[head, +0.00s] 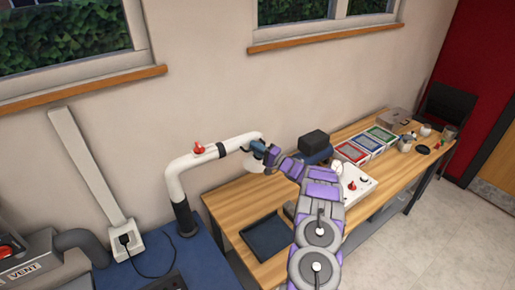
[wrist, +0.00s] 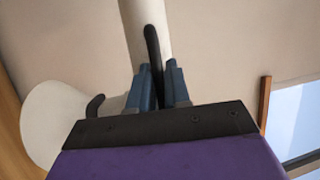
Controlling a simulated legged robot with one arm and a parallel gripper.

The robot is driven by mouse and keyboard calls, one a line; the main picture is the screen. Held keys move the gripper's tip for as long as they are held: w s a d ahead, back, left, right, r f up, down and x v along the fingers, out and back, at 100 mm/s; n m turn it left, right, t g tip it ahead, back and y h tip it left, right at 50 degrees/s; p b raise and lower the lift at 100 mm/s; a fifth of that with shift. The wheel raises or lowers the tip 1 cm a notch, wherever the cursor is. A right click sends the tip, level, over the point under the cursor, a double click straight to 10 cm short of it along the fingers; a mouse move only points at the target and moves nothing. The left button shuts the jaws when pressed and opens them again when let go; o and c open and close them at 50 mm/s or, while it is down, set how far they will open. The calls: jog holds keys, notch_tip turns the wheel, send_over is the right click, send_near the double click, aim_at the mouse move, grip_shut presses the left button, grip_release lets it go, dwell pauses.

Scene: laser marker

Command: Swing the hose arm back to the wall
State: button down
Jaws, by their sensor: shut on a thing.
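The hose arm (head: 187,163) is a white bent tube rising from a black collar on the blue surface. It has a red knob (head: 199,148) and a black band, and its upper part reaches right, in front of the wall, over the wooden table's left end. Its white hood (head: 254,163) hangs at the right end. My gripper (head: 266,153) is at that end, in front of the hood. In the wrist view its blue fingers are shut on a thin black handle (wrist: 153,48), with the white tube (wrist: 134,32) behind and the hood (wrist: 50,122) at left.
The wooden table (head: 227,198) holds a dark tray (head: 266,237), a white box with a red knob (head: 354,186), a black box (head: 313,141) and coloured cases (head: 367,144). A grey vent unit (head: 28,268) and a power socket (head: 125,240) are at left. Bare wall (head: 200,95) lies behind the tube.

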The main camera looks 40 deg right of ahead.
jog(key=shift+a+f, duration=0.15)
jog(key=shift+f, duration=0.15)
jog(key=c, duration=1.5)
grip_release()
jog(key=o, duration=0.3)
jog(key=shift+w, duration=0.25)
jog(key=shift+o, duration=0.2)
jog(key=shift+s+r, duration=0.1)
jog(key=shift+r, duration=0.05)
jog(key=shift+s, duration=0.15)
jog(key=b+v, duration=0.1)
jog(key=v, duration=1.6)
jog(key=shift+d+f, duration=0.25)
jog(key=shift+d, duration=0.05)
